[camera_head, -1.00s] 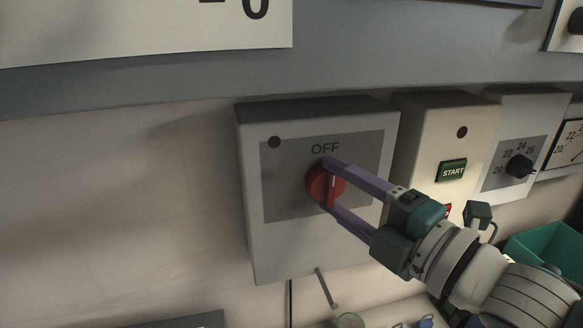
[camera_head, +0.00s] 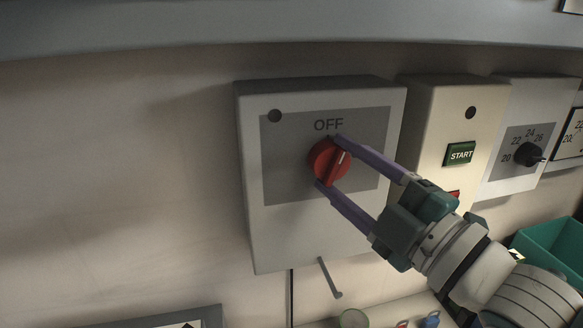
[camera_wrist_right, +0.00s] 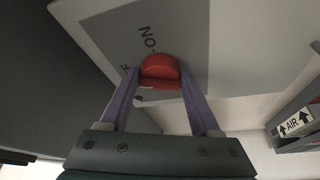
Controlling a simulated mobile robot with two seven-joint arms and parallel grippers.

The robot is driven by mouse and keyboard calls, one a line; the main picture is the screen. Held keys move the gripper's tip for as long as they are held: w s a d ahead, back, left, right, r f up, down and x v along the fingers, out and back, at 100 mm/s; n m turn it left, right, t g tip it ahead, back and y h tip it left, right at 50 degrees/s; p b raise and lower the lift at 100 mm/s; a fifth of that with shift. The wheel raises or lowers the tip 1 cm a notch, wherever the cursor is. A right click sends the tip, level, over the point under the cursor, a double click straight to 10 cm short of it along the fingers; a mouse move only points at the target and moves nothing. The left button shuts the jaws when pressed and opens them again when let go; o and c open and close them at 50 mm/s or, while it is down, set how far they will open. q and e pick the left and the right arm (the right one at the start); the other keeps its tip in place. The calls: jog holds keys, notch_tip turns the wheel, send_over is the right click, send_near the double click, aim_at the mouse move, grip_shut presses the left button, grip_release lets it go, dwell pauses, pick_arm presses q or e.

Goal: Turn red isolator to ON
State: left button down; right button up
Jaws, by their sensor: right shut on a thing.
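The red isolator knob (camera_head: 327,161) sits on the grey panel of a pale box (camera_head: 290,225) on the wall, below the word OFF. Its raised grip bar is tilted, with the white-marked upper end leaning right of OFF. My right gripper (camera_head: 331,163) is shut on the knob, one purple finger at its upper right and one at its lower left. In the right wrist view the knob (camera_wrist_right: 160,69) is between the fingertips of my right gripper (camera_wrist_right: 160,82). Letters reading like ON and part of another word show beside it there. My left gripper is not in view.
Right of the isolator box are a box with a green START button (camera_head: 460,153) and a box with a black numbered dial (camera_head: 529,154). A teal bin (camera_head: 553,245) stands at lower right. The wall left of the isolator is bare.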

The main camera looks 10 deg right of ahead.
jog(key=m+b, duration=0.1)
jog(key=m, duration=0.1)
jog(key=m+t+b, duration=0.1)
jog(key=m, duration=0.1)
jog(key=shift+a+f+t+b, duration=0.1)
jog(key=shift+f+t+b, duration=0.2)
jog(key=shift+f+b, duration=0.1)
jog(key=m+h+b, duration=0.1)
jog(key=m, duration=0.1)
jog(key=m+t+h+b, duration=0.1)
jog(key=m, duration=0.2)
jog(key=shift+a+t, duration=0.1)
jog(key=shift+t, duration=0.2)
jog(key=m+t+h+b, duration=0.1)
jog(key=m+h, duration=0.1)
jog(key=m, duration=0.3)
jog(key=shift+a, duration=0.15)
jog(key=shift+a+m+h+b, duration=0.1)
jog(key=shift+m+h+b, duration=0.4)
jog(key=shift+m+h, duration=1.25)
jog(key=shift+m+y, duration=0.35)
jog(key=shift+m, duration=0.3)
jog(key=o, duration=1.4)
jog(key=shift+r, duration=0.1)
jog(key=shift+c, duration=0.2)
jog(key=shift+s, duration=0.1)
